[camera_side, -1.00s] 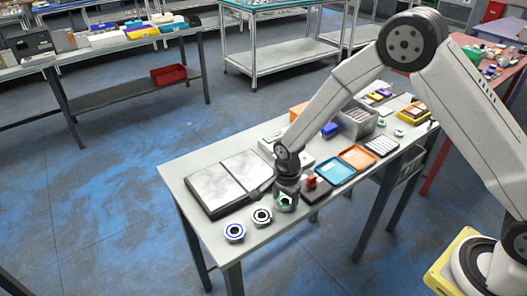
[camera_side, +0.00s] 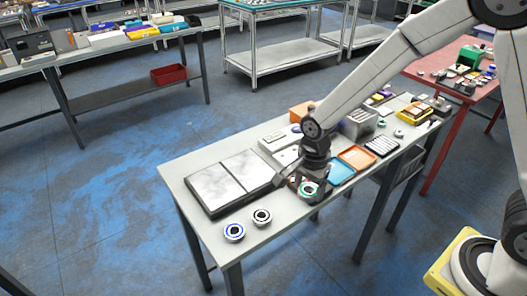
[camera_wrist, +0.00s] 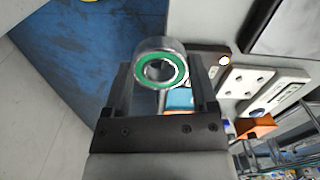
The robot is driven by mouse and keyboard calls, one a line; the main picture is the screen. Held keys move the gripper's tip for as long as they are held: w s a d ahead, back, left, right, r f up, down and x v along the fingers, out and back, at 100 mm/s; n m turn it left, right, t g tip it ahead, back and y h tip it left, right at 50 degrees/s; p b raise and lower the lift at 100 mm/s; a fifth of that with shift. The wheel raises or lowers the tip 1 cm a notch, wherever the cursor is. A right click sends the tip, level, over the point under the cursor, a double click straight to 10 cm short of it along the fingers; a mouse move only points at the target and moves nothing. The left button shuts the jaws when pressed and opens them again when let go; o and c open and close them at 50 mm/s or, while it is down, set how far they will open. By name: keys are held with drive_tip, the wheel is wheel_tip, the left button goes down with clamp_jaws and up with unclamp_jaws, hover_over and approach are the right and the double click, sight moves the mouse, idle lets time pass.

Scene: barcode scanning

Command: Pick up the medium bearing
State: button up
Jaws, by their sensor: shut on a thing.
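My gripper (camera_side: 312,198) is shut on a bearing with a green ring (camera_side: 308,188). In the wrist view this green-ringed bearing (camera_wrist: 160,68) sits between the two fingers (camera_wrist: 161,85), tilted with its round face toward the camera. In the side view the bearing shows in front of my gripper, near the front edge of the table. The bearings' true sizes are hard to compare.
A dark tray with two pale panels (camera_side: 229,181) lies left of my gripper. A blue tray (camera_side: 342,172), an orange tray (camera_side: 357,157) and a grey bin (camera_side: 359,124) stand to the right.

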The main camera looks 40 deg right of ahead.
drive_tip(key=s+d+r, duration=0.1)
drive_tip(key=s+r, duration=0.2)
drive_tip(key=s, duration=0.4)
drive_tip(key=shift+s+d+r, duration=0.1)
idle(0.7)
drive_tip(key=shift+w+a+f, duration=0.5)
drive_tip(key=shift+w+a, duration=2.1)
drive_tip(key=shift+w, duration=1.95)
drive_tip(key=shift+w+a+f, duration=0.5)
drive_tip(key=shift+w+a, duration=2.15)
drive_tip(key=shift+w, duration=1.85)
drive_tip(key=shift+w+a+f, duration=0.5)
drive_tip(key=shift+w+a, duration=2.1)
drive_tip(key=shift+w, duration=1.95)
drive_tip(key=shift+f, duration=0.15)
